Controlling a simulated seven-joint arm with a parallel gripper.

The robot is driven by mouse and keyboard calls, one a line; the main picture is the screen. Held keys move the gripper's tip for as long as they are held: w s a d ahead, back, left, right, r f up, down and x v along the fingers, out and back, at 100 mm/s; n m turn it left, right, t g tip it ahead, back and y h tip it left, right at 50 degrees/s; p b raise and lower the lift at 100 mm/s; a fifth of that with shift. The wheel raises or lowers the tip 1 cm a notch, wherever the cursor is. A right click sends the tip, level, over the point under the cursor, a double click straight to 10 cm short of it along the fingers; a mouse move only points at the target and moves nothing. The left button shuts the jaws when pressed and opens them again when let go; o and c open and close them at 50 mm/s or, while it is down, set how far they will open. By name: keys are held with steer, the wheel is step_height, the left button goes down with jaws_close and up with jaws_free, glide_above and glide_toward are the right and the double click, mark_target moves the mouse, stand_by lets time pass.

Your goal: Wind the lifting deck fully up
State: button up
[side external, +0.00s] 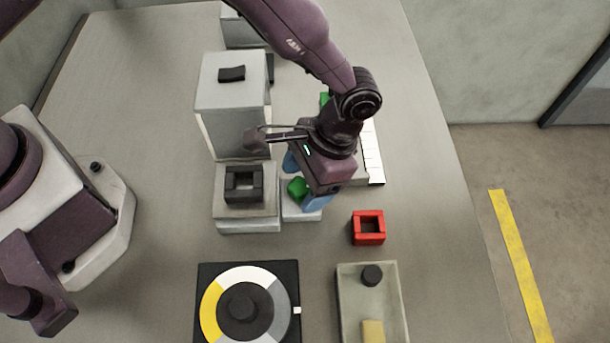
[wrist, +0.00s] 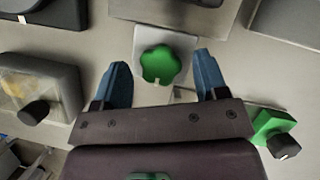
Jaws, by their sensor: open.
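The lifting deck appears to be the low grey block (side external: 263,208) left of my gripper, with a dark square frame (side external: 243,197) on top. Beside it, on a white plate (wrist: 185,42), is a green lobed knob (side external: 297,187). In the wrist view the knob (wrist: 160,65) shows between the two blue fingers of my gripper (wrist: 162,68). My gripper (side external: 303,182) is open over the knob, one finger on either side. I see no clear contact. The deck's height is hard to judge.
A tall grey cabinet (side external: 220,105) stands behind the deck. A red square frame (side external: 368,228) lies to the right. In front are a round dial (side external: 210,300) and a tray (side external: 345,295) with a black knob. Another green part (wrist: 268,125) is at right in the wrist view.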

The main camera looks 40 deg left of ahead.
steer(key=c, duration=0.9)
steer(key=shift+c, duration=0.2)
steer(key=shift+m, duration=0.3)
steer(key=m+y, duration=0.1)
steer(key=m, duration=0.1)
steer(key=m+t, duration=0.1)
steer(key=m, duration=0.2)
steer(key=shift+s+d+t+y, duration=0.1)
steer(key=shift+d+t+y, duration=0.1)
steer(key=shift+t+y, duration=0.15)
steer(key=m+t, duration=0.1)
steer(key=m, duration=0.2)
steer(key=m+t+y, duration=0.1)
steer(key=m, duration=0.2)
steer(key=shift+s+d, duration=0.1)
steer(key=shift+s, duration=0.05)
